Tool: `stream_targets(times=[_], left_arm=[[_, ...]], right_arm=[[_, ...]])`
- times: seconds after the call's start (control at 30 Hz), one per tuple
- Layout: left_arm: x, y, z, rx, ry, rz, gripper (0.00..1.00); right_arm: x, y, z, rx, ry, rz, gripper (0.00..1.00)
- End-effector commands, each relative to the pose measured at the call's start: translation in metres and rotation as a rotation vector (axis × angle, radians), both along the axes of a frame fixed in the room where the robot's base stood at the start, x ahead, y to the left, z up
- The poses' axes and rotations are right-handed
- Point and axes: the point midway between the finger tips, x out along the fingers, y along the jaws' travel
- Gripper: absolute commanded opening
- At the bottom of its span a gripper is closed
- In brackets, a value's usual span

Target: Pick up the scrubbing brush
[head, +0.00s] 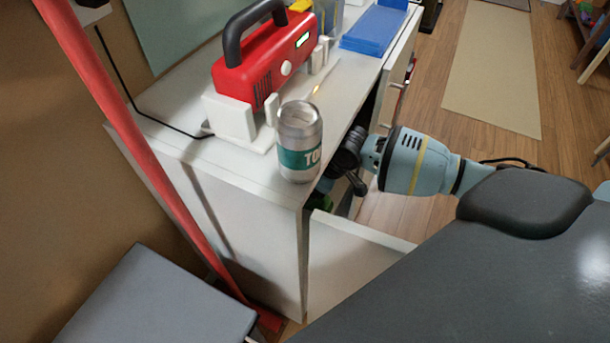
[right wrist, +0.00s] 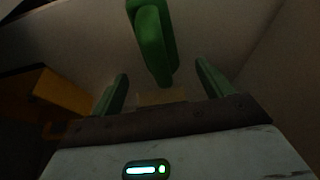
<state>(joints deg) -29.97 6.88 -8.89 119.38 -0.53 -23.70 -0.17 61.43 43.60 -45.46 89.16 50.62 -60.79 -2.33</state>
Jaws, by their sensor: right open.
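A green object, which looks like the scrubbing brush (right wrist: 152,40), stands out in the right wrist view, its near end pointing down between my fingers. My right gripper (right wrist: 161,72) is open, with one green finger on each side of it and a visible gap to both. I cannot tell how far beyond the fingertips the brush lies. In the head view my right arm reaches into the open cabinet (head: 248,238), and its gripper is mostly hidden there. A small green patch shows inside the opening; I cannot tell whether it is finger or brush. My left gripper is not in view.
A silver can (head: 299,150) with a teal band stands on the cabinet top near the edge. Behind it are a red device (head: 265,60) and a blue case (head: 373,28). An open door panel (head: 350,255) is below my arm. A yellow-orange block (right wrist: 55,95) is left of my fingers.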

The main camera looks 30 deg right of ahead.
Motion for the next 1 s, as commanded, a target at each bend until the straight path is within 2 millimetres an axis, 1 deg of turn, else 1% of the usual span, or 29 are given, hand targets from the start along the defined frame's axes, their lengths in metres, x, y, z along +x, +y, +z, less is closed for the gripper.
stream_targets(times=[0.03,0.17,0.27,0.5,0.6,0.7,0.9,1.0], left_arm=[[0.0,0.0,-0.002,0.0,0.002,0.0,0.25],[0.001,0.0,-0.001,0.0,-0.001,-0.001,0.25],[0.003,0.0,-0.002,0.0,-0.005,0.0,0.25],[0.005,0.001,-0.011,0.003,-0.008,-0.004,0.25],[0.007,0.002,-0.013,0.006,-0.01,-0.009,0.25],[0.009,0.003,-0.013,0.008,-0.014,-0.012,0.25],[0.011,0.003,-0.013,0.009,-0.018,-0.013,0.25],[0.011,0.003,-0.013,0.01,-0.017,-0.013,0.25]], right_arm=[[0.001,0.001,-0.005,0.0,0.001,-0.001,0.79],[0.002,0.001,-0.007,-0.001,0.0,0.0,0.79],[0.004,0.003,-0.013,0.0,0.002,0.0,0.79],[0.016,0.01,-0.044,0.0,0.002,-0.001,0.79],[0.019,0.012,-0.052,0.0,0.002,-0.001,0.79],[0.02,0.013,-0.054,-0.001,0.002,0.0,0.79],[0.021,0.013,-0.054,-0.001,0.001,0.0,0.79],[0.02,0.012,-0.054,-0.001,0.001,0.0,0.66]])
